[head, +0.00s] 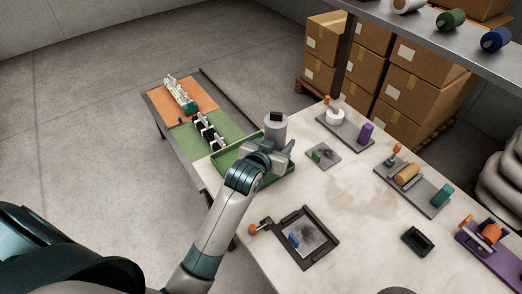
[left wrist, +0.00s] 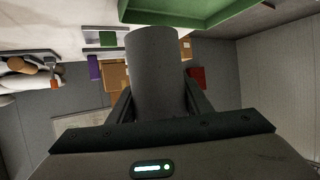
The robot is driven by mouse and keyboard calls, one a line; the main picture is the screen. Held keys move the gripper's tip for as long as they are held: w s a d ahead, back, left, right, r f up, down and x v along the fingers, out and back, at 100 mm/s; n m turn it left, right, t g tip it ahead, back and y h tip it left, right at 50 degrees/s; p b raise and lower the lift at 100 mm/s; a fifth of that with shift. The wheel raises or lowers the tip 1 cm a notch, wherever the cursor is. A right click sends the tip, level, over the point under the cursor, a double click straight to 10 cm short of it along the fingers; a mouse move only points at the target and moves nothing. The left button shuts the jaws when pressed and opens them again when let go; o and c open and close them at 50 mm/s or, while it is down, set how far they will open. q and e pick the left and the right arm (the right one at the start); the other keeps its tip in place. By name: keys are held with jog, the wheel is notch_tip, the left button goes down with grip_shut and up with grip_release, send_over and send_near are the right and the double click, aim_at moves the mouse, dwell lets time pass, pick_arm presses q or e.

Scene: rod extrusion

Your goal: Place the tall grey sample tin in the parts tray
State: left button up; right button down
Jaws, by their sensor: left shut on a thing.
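The tall grey sample tin (head: 275,127) is a plain cylinder held above the table's far left corner. My left gripper (head: 275,153) is shut on it. In the left wrist view the tin (left wrist: 154,75) stands between the two fingers of the same gripper (left wrist: 158,105). The parts tray (head: 228,162) is green with raised walls. The gripper and tin are over it in the head view and hide part of it. In the left wrist view the tray (left wrist: 205,14) shows at the top, apart from the tin. My right gripper is not in view.
A small grey plate (head: 323,154) lies right of the tray. A black-framed plate (head: 302,238) lies nearer. Fixtures with an orange-handled clamp and cylinders (head: 407,175) stand to the right. A low side table (head: 180,105) adjoins the left. The table's middle is clear.

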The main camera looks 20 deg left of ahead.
pick_arm(q)
jog(key=a+f+p, duration=0.1)
jog(key=a+f, duration=0.2)
jog(key=a, duration=0.3)
jog(key=shift+w+f, duration=0.25)
jog(key=shift+f, duration=0.05)
jog(key=shift+f, duration=0.15)
notch_tip(320, 180, down, 3)
jog(key=shift+r+p, duration=0.15)
jog(key=shift+p, duration=0.4)
jog(key=shift+f, duration=0.5)
jog(key=shift+f, duration=0.15)
jog(key=o, duration=1.1)
jog(key=shift+s, duration=0.1)
